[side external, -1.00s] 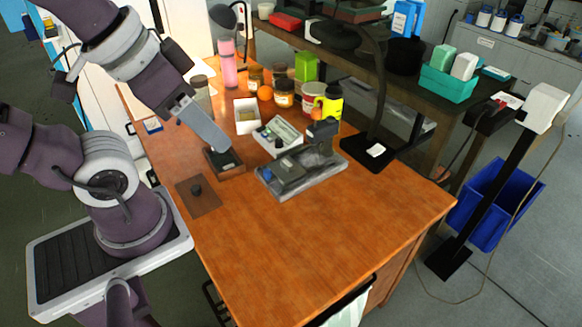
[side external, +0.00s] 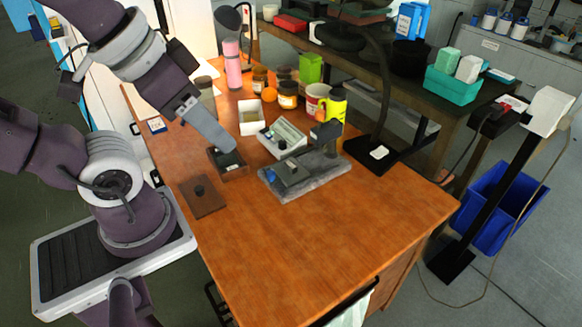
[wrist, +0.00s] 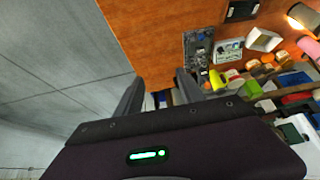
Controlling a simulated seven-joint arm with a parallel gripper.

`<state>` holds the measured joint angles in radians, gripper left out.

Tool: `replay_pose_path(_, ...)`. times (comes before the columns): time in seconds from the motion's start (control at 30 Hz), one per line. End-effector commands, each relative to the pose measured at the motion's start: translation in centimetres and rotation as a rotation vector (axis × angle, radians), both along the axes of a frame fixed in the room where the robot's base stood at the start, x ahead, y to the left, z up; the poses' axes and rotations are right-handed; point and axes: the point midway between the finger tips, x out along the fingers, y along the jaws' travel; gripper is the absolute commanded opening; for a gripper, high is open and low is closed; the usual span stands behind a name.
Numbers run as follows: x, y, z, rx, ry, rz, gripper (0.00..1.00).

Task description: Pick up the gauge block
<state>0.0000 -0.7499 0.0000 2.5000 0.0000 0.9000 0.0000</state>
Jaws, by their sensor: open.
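A small dark wooden box (side external: 236,174) stands open on the left part of the bench. A small greyish piece (side external: 231,167) shows inside it in the side view; I cannot tell for certain that it is the gauge block. My gripper (side external: 228,147) appears over the back of this box and hides part of its inside; its height above the box is unclear. In the wrist view my gripper (wrist: 158,84) has its two fingers apart with nothing between them. A dark box (wrist: 243,10) shows at the top of that view, away from the fingers.
A grey stone plate with a stand (side external: 318,178) and a pale instrument (side external: 283,137) are to the right. Jars and a yellow bottle (side external: 336,104) stand behind. The front of the bench (side external: 300,245) is clear.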

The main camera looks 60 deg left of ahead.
Motion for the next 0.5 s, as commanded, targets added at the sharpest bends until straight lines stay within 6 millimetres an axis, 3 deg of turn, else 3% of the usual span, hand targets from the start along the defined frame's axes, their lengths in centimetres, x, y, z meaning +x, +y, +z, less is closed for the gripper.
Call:
replay_pose_path(0.27, 0.4, 0.2, 0.1, 0.014, 0.017, -0.014, 0.46)
replay_pose_path(0.37, 2.7, 1.1, 0.0, 0.091, 0.112, -0.089, 0.46)
replay_pose_path(0.5, 8.9, 3.4, -1.9, 0.29, 0.328, -0.284, 0.46)
